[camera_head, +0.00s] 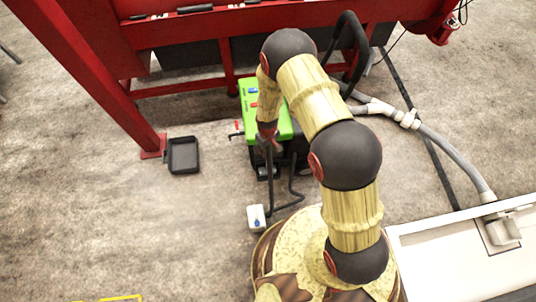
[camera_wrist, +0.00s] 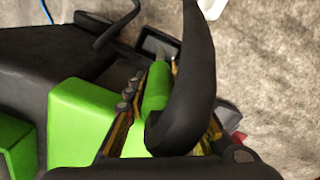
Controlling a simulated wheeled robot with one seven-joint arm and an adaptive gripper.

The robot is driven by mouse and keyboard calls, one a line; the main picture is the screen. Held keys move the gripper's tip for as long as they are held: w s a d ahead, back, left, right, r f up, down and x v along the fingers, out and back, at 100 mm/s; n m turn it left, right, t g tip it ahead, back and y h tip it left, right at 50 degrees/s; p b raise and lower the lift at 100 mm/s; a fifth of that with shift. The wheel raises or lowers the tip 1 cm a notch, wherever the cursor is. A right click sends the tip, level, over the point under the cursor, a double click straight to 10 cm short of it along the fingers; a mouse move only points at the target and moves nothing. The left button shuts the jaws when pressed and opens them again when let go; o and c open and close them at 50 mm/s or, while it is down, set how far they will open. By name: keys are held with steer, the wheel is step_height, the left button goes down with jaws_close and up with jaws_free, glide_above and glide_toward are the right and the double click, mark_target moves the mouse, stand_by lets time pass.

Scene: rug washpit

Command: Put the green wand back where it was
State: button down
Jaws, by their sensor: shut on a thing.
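The green wand (camera_wrist: 157,88) is a green cylinder with a grey end. In the wrist view it lies between the yellow-and-black fingers of my gripper (camera_wrist: 160,98), which is shut on it. A thick black curved piece crosses in front and hides part of the wand and the right finger; I cannot tell whether it joins the wand. The green and black machine (camera_head: 248,100) stands under the red frame, and its green housing (camera_wrist: 80,115) is close to the left of my gripper in the wrist view. In the head view my arm hides most of the wand and fingers.
A black tray (camera_head: 183,155) lies on the floor by the red post (camera_head: 105,80). A small white box (camera_head: 256,218) stands nearer me. A grey hose (camera_head: 445,150) runs right to a white basin (camera_head: 460,255).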

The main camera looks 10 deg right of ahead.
steer(key=shift+f, duration=1.1)
steer(key=shift+f+b, duration=0.2)
steer(key=shift+b, duration=0.15)
steer(key=c, duration=1.5)
jaws_free()
steer(key=shift+r, duration=0.1)
